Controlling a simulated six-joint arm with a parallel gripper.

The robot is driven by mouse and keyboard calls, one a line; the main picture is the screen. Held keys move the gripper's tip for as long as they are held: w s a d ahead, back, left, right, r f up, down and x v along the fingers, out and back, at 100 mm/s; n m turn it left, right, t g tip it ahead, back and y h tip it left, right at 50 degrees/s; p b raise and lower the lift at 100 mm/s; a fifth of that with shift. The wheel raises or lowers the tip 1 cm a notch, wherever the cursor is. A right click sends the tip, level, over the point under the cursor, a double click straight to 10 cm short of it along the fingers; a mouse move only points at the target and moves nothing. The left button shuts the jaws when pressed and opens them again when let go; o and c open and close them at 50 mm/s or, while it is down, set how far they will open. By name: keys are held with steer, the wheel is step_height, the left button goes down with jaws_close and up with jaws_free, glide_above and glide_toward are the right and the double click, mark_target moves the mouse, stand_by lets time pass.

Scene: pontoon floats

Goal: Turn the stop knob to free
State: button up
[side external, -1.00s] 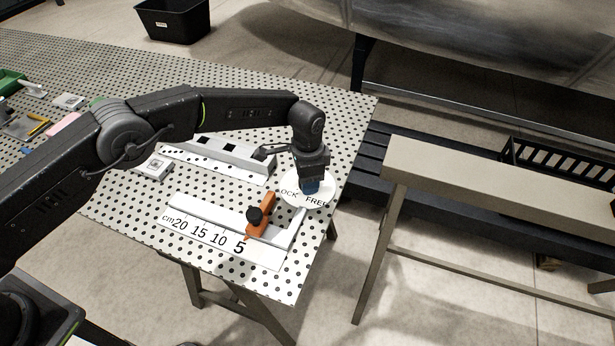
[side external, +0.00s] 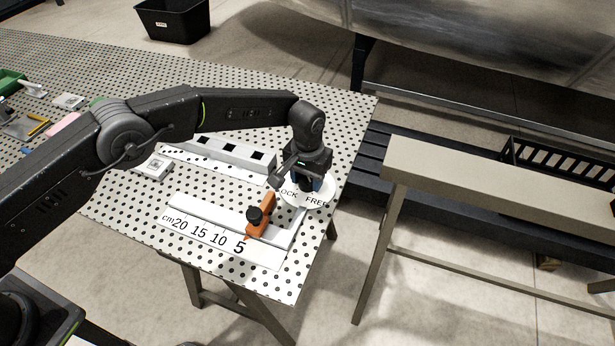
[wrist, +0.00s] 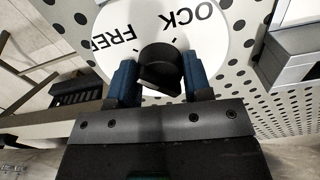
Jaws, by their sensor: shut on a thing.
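The stop knob (wrist: 159,64) is a small black knob on a white round dial marked LOCK and FREE. The dial (wrist: 225,60) fills the top of the wrist view, with the word FREE left of the knob and part of LOCK to its right. In the side view the dial (side external: 322,192) lies near the table's right edge. My gripper (wrist: 160,80) is shut on the knob, with a blue-padded finger on each side. In the side view my gripper (side external: 310,186) is over the dial and hides the knob. I cannot tell exactly where the knob's mark points.
An orange stop (side external: 268,212) with a black knob sits on a white rail beside a centimetre scale (side external: 213,237), just left of the dial. A grey block with black squares (side external: 228,152) lies behind. The perforated table (side external: 120,210) ends right of the dial.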

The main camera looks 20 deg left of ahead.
steer(key=shift+n, duration=0.5)
steer(key=o, duration=0.9)
step_height(320, 180, up, 14)
steer(key=shift+f, duration=0.1)
stand_by(0.3)
stand_by(0.3)
